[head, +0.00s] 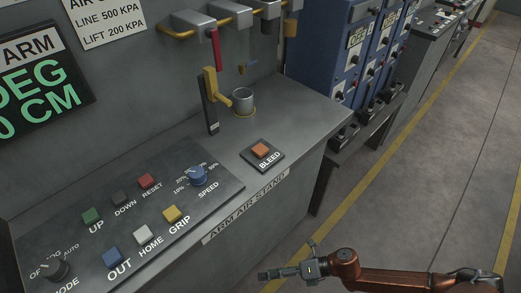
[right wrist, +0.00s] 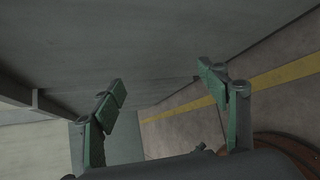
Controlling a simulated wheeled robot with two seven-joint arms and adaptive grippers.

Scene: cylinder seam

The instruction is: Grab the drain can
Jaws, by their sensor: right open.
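The drain can, a small grey metal cup (head: 243,100), stands upright on the grey stand top inside a yellow ring, below a hanging drain fitting. A yellow lever (head: 212,90) on a dark upright post is just left of it. My right gripper (head: 285,262) is low in front of the stand, well away from the can, toward the bottom of the head view. In the right wrist view its two green-padded fingers (right wrist: 165,90) are spread apart with nothing between them. The can does not show in the right wrist view. My left gripper is not in view.
A BLEED button (head: 261,151) sits on the stand top near its front edge. A control panel (head: 120,215) with coloured buttons and knobs lies to the left. Blue cabinets (head: 345,50) stand behind on the right. The floor (head: 450,150) on the right is clear.

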